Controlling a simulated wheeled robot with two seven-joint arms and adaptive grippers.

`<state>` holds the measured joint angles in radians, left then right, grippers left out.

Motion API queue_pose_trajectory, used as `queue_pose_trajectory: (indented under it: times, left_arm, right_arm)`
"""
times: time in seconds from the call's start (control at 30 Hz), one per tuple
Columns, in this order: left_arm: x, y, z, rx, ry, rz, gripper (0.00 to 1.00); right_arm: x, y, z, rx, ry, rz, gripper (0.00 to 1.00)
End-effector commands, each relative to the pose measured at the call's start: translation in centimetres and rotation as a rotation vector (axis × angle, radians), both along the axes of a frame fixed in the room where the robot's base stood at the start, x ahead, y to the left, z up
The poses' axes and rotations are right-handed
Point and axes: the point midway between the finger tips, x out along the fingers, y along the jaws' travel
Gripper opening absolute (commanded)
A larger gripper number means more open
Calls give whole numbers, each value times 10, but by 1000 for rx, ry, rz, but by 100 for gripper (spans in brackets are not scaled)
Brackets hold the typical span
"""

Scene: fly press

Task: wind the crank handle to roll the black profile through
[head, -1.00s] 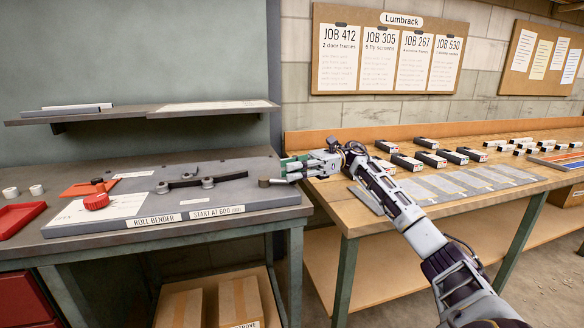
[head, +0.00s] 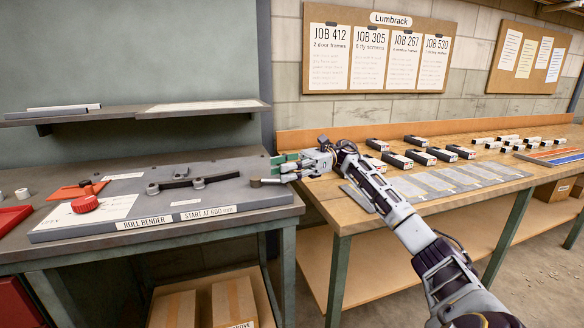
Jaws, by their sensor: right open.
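The roll bender (head: 150,222) is a grey plate on the left bench. The black profile (head: 178,184) is a thin, slightly curved dark strip lying among small grey rollers (head: 198,183). A short brown upright knob (head: 255,182) stands near the plate's right end; it looks like the crank handle's grip, and I cannot make out the crank arm. My right gripper (head: 275,171) is open, just right of the knob, fingers pointing left. Its lower fingertip is close beside the knob; whether they touch I cannot tell. My left gripper is out of view.
A red knob (head: 84,204) and a white sheet (head: 118,207) are on the plate's left part. A shelf (head: 100,117) hangs above the bender. The wooden bench (head: 350,224) on the right holds several dark boxes (head: 398,160) and grey pads. A gap separates the benches.

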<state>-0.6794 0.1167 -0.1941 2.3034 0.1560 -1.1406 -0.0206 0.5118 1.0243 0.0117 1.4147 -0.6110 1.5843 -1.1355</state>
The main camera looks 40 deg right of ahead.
Motion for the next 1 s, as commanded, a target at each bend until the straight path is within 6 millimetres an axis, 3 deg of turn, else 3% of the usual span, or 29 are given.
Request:
queue_pose_trajectory:
  times: [0.27, 1.0]
  left_arm:
    - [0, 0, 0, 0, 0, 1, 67]
    - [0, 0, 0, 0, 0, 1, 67]
  right_arm:
    - [-2, -15, 0, 0, 0, -2, 42]
    - [-13, -96, 1, 1, -1, -2, 42]
